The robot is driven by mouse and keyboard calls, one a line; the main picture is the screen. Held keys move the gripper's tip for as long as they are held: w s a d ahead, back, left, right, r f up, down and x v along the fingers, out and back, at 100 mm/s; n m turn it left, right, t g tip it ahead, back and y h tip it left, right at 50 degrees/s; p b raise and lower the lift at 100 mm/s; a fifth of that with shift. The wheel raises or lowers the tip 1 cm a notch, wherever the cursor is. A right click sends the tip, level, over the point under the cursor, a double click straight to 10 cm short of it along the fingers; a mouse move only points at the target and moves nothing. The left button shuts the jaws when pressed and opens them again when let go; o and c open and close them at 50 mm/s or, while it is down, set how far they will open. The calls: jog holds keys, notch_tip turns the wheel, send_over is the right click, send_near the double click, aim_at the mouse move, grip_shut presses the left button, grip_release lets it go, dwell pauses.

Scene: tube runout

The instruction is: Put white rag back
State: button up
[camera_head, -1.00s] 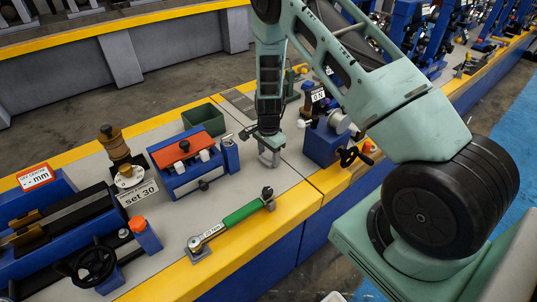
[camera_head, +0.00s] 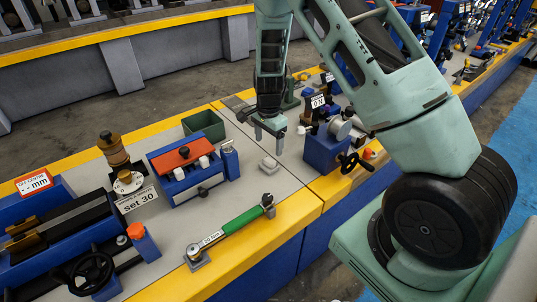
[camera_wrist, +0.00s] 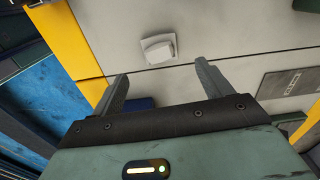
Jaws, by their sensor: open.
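The white rag (camera_head: 269,167) is a small, pale, folded pad lying flat on the grey bench top, near the seam between two bench sections. It also shows in the wrist view (camera_wrist: 158,47), beyond the fingertips and not between them. My gripper (camera_head: 268,143) is open and empty, pointing down above the rag and apart from it. In the wrist view, my gripper (camera_wrist: 161,72) has its two fingers spread wide with bare bench between them.
A torque wrench (camera_head: 243,218) with a green handle lies in front of the rag. A blue box with a red top (camera_head: 182,165) and an open green bin (camera_head: 205,124) stand to the left. A blue fixture with a handwheel (camera_head: 325,148) stands close on the right.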

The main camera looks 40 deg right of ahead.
jog(key=s+a+r+n+y, duration=0.1)
jog(key=s+a+r+n, duration=0.5)
jog(key=a, duration=0.4)
jog(key=s+a+r+n+y, duration=0.1)
jog(key=s+a+r+n, duration=0.4)
jog(key=a+r, duration=0.4)
jog(key=s+a+r+n, duration=0.2)
jog(key=s+n, duration=0.4)
jog(key=s, duration=0.4)
jog(key=s+a+r+n+h, duration=0.1)
jog(key=s+a+r+n, duration=0.1)
jog(key=s+a+n, duration=0.3)
jog(key=s+n, duration=0.2)
jog(key=s, duration=0.2)
jog(key=shift+s+r+n, duration=0.3)
jog(key=shift+s+r, duration=0.05)
jog(key=shift+r, duration=0.05)
